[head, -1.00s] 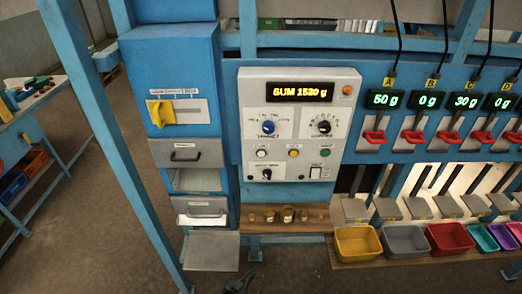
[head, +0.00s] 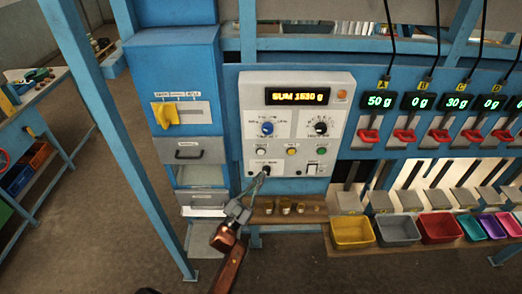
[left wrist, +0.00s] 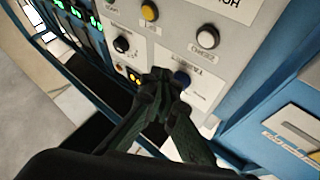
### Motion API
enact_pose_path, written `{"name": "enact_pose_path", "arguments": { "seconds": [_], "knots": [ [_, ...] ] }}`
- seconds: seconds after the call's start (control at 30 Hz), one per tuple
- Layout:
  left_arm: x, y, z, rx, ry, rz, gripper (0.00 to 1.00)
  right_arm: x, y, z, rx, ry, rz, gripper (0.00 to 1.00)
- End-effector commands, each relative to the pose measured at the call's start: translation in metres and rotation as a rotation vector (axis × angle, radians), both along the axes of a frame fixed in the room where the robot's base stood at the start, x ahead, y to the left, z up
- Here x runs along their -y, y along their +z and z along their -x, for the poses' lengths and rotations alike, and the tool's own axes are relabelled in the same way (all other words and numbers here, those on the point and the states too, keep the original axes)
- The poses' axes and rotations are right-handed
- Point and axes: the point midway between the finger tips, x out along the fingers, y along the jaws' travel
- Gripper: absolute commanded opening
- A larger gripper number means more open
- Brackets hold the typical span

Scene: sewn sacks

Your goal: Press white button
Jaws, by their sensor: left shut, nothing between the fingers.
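The white button (head: 261,152) is on the light grey control panel (head: 283,78), left of a yellow button (head: 292,151) and a green button (head: 320,151). It also shows in the left wrist view (left wrist: 207,37), where the panel appears turned over. My left gripper (head: 262,177) is shut and empty, its fingertips just below the white button in the head view, over the lower black knob. In the left wrist view its fingertips (left wrist: 161,76) overlap the panel beside the blue knob (left wrist: 181,79), apart from the white button. My right gripper is out of view.
The display (head: 298,97) reads SUM 1530 g. A blue knob (head: 267,129) and a black knob (head: 320,128) sit above the buttons. A shelf with small cups (head: 285,208) is below the panel. Coloured bins (head: 352,231) and red levers stand to the right.

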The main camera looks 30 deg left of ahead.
Motion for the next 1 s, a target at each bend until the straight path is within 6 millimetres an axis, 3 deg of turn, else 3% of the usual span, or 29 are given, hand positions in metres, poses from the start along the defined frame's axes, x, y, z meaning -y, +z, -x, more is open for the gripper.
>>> {"name": "enact_pose_path", "arguments": {
  "seconds": [0.13, 0.53, 1.0],
  "knots": [
    [0.001, 0.012, 0.002, 0.02, -0.003, -0.005, 0.0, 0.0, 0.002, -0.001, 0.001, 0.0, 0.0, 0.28],
    [-0.001, 0.011, -0.001, 0.02, -0.003, -0.005, 0.0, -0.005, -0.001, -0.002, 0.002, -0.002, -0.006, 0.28],
    [-0.031, 0.009, -0.05, 0.02, -0.002, -0.007, 0.0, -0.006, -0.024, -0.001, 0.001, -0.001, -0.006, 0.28]
  ]
}}
